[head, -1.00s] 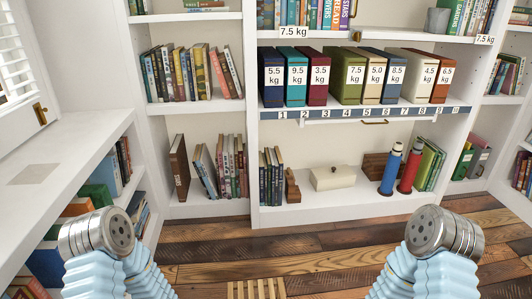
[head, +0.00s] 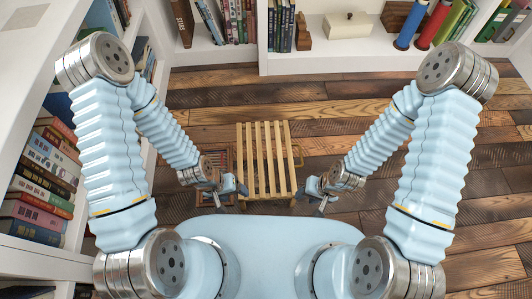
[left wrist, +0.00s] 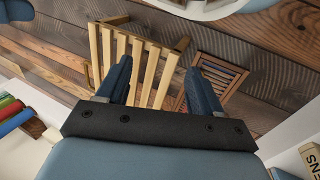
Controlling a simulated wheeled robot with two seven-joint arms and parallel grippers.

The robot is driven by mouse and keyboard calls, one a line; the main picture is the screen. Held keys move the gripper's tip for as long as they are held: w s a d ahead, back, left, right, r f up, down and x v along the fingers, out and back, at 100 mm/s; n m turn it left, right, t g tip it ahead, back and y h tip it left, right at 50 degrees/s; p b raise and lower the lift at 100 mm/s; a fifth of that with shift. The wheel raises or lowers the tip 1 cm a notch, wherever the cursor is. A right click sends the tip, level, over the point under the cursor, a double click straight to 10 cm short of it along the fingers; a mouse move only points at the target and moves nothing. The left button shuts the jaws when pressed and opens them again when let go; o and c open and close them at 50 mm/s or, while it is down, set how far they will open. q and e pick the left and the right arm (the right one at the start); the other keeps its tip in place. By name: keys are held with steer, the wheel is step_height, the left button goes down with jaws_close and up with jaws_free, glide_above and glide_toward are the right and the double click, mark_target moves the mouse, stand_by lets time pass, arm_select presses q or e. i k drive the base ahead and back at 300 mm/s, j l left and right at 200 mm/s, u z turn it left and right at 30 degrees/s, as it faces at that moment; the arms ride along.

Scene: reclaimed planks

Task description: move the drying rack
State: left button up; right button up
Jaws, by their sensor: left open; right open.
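The drying rack (head: 265,160) is a pale wooden slatted frame standing on the floor in front of me, in the middle of the head view. A loop-shaped side piece shows at its right side. The rack also shows in the left wrist view (left wrist: 148,75), beyond the fingers. My left gripper (head: 236,188) is open and empty beside the rack's left edge, near its lower end. In the left wrist view its fingers (left wrist: 160,85) are spread, with rack slats visible between them. My right gripper (head: 314,190) is open beside the rack's right edge. I see no clear contact.
A darker reddish slatted wooden piece (head: 222,158) lies close to the rack's left; it also shows in the left wrist view (left wrist: 218,72). White bookshelves stand at the left and back. The plank floor (head: 350,110) is clear behind and right of the rack.

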mark_target(276, 125)
steer(key=i+l, duration=0.1)
steer(key=l, duration=0.3)
steer(key=l+z, duration=0.1)
steer(key=l, duration=0.3)
steer(key=i+l+z, duration=0.1)
steer(key=l, duration=0.3)
steer(key=i+l, duration=0.15)
steer(key=l, duration=0.25)
